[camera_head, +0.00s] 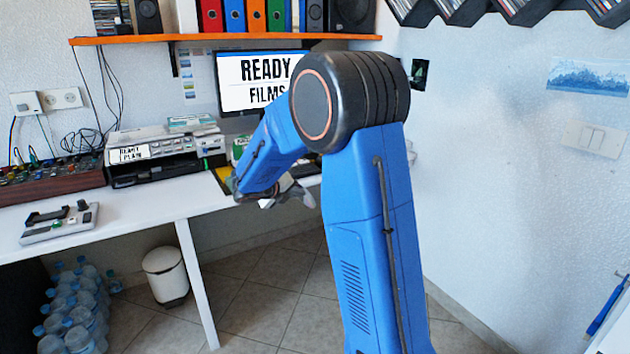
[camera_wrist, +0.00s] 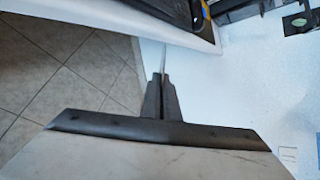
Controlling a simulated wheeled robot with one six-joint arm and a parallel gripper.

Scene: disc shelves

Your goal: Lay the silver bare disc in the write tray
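My gripper (camera_wrist: 162,78) points away from the wrist camera, its two dark fingers close together. Between and beyond the fingertips is a thin pale strip, which looks like the silver disc (camera_wrist: 164,58) seen edge-on. In the head view my gripper (camera_head: 287,196) is beside the desk's front edge, partly behind my blue arm; the disc cannot be made out clearly there. A grey-and-black machine (camera_head: 150,152) with a "READY PLAIN" label stands on the desk. I cannot tell which part is the write tray.
The white desk (camera_head: 150,205) carries a control box (camera_head: 60,222) at the front left and a mixer (camera_head: 50,180) behind it. A monitor (camera_head: 262,82) reads "READY FILMS". A bin (camera_head: 166,275) and several bottles (camera_head: 80,315) stand below. The tiled floor before the desk is clear.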

